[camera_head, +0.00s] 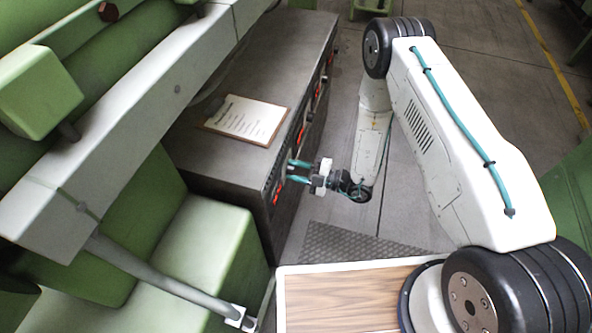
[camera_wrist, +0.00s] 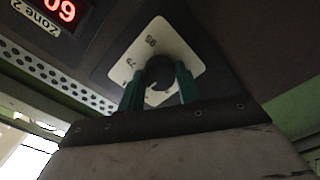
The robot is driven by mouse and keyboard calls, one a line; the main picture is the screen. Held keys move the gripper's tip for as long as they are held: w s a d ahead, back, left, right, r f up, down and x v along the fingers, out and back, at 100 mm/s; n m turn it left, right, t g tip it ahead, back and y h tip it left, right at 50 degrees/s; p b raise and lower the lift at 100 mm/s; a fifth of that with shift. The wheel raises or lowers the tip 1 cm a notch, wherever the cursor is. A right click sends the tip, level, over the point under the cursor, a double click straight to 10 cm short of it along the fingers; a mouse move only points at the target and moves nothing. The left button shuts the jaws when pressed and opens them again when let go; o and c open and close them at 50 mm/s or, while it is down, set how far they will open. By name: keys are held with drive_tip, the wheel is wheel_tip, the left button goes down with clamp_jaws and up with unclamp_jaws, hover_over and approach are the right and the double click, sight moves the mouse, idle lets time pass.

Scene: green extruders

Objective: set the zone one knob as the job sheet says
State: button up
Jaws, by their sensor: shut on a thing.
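A round dark knob (camera_wrist: 161,72) sits on a white dial plate (camera_wrist: 188,51) with small dark marks, on the dark cabinet face in the wrist view. My gripper (camera_wrist: 160,85) has its two teal fingers on either side of the knob and is shut on it. No zone label for this knob is readable. In the head view my gripper (camera_head: 293,171) reaches the front face of the dark cabinet (camera_head: 215,158), and the knob is hidden there. The job sheet (camera_head: 247,118) lies on a clipboard on the cabinet top; its text is too small to read.
A red display (camera_wrist: 60,9), upside down and cut by the frame edge, has a "Zone 2" label (camera_wrist: 36,17) in the wrist view. A perforated strip (camera_wrist: 55,78) runs below it. Green machinery (camera_head: 200,250) stands at left. Floor (camera_head: 330,220) is open before the cabinet.

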drive_tip(key=m, duration=0.5)
drive_tip(key=shift+m, duration=0.3)
drive_tip(key=m, duration=0.5)
drive_tip(key=shift+w+m, duration=0.1)
drive_tip(key=shift+m, duration=0.2)
drive_tip(key=o, duration=1)
drive_tip(key=v, duration=0.8)
